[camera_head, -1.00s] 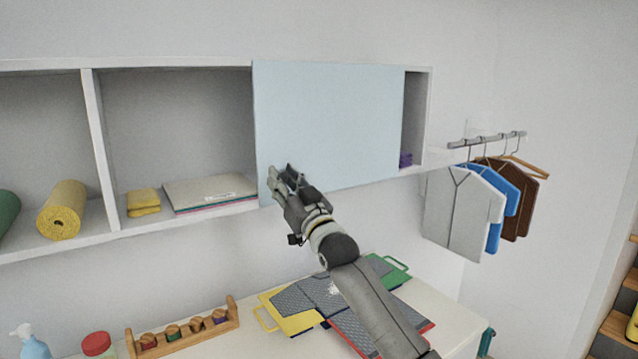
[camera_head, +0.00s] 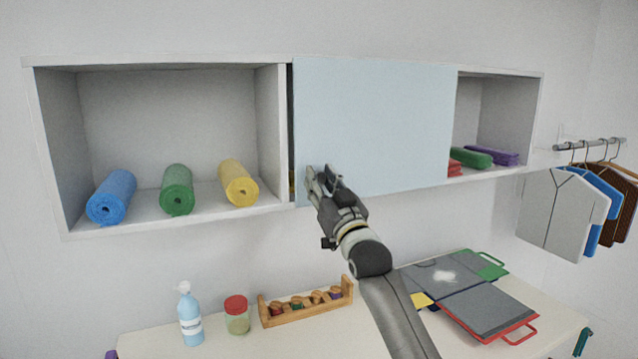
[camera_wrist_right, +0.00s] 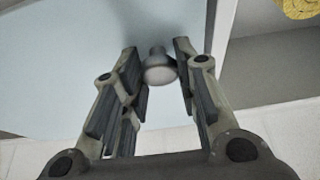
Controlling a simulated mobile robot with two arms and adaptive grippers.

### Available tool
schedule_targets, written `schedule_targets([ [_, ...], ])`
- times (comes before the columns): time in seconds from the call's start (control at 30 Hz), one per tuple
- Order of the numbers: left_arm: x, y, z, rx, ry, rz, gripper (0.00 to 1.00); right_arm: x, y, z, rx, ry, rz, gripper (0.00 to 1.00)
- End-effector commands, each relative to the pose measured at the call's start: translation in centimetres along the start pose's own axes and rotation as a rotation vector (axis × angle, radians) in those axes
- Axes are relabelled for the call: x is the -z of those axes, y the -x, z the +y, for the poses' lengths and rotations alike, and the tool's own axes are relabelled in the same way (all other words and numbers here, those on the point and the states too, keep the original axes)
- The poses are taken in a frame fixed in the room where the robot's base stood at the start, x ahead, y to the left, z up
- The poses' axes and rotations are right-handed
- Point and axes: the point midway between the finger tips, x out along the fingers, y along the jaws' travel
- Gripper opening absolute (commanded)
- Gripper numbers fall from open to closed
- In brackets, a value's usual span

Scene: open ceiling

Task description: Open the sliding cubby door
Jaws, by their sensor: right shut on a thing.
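The pale blue sliding door (camera_head: 378,115) hangs in front of the wall cubby (camera_head: 165,225). It covers nearly all of the middle section. My right gripper (camera_head: 323,178) is at the door's lower left corner, shut on the door's round grey knob (camera_wrist_right: 159,67). In the right wrist view the knob sits between the two fingers, and the gripper hides it in the head view. My left gripper is not in view.
The left section holds blue, green and yellow rolls (camera_head: 177,190). Below, a white cabinet top bears a blue pump bottle (camera_head: 189,318), a red-lidded jar (camera_head: 236,315), a wooden rack (camera_head: 307,303) and folders (camera_head: 490,305). Shirts (camera_head: 563,208) hang on a rail at right.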

Motion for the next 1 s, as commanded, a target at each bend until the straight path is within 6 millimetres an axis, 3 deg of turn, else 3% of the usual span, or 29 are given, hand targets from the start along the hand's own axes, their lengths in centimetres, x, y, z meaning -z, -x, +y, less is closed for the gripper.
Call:
schedule_targets([
  [0.17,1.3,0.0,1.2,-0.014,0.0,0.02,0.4,0.2,0.0,0.0,0.001,-0.002,0.005,0.0],
  [0.5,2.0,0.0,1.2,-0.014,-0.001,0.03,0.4,0.3,-0.1,0.0,0.001,-0.003,0.007,0.0],
  [0.53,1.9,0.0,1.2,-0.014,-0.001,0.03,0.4,0.3,-0.1,0.0,0.001,-0.003,0.007,0.32],
  [0.67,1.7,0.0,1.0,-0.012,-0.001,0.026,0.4,0.3,0.0,0.0,0.001,-0.002,0.006,0.49],
  [1.0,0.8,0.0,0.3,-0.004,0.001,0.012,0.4,0.1,0.1,0.0,0.0,-0.001,0.003,0.5],
])
